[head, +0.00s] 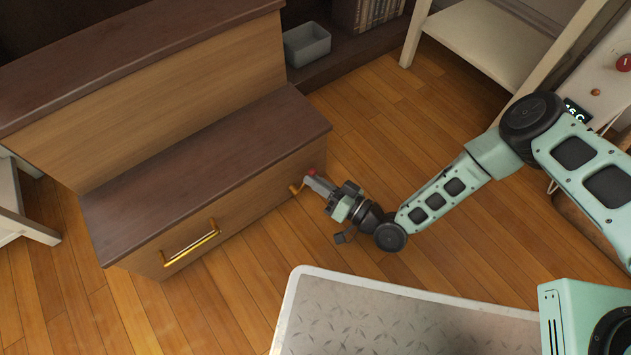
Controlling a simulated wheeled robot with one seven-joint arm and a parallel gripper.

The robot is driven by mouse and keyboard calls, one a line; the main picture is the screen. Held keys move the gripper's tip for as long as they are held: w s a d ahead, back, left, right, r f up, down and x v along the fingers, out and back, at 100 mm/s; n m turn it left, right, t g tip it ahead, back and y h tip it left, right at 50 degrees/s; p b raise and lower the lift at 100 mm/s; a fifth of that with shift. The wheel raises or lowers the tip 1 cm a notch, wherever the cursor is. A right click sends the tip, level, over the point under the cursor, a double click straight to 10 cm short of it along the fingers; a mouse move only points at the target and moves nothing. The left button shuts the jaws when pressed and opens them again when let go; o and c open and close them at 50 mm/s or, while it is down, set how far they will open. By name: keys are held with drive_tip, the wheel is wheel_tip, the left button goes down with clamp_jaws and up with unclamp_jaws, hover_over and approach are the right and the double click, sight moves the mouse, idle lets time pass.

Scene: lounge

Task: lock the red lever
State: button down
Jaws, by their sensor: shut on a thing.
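The red lever (310,172) shows as a small red piece at the right end of the wooden drawer unit's front. A short gold bracket-like part (295,189) shows just beside it; how the two join is too small to tell. My gripper (315,183) reaches in from the right, with its grey fingers at the red piece and shut on it. The fingers and wrist hide most of the lever, so its angle cannot be told.
The drawer unit (205,165) has a dark top and a gold handle (190,248). A grey bin (307,44) sits on a dark shelf behind. A metal-topped platform (390,318) lies in front. Open wooden floor (375,125) spreads between the unit and a white table (480,38).

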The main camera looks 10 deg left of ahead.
idle(0.4)
drive_tip(key=c, duration=1.5)
unclamp_jaws()
drive_tip(key=shift+d, duration=0.15)
drive_tip(key=p+v, duration=0.3)
drive_tip(key=v, duration=1.4)
drive_tip(key=shift+d+f, duration=0.1)
drive_tip(key=shift+f, duration=0.05)
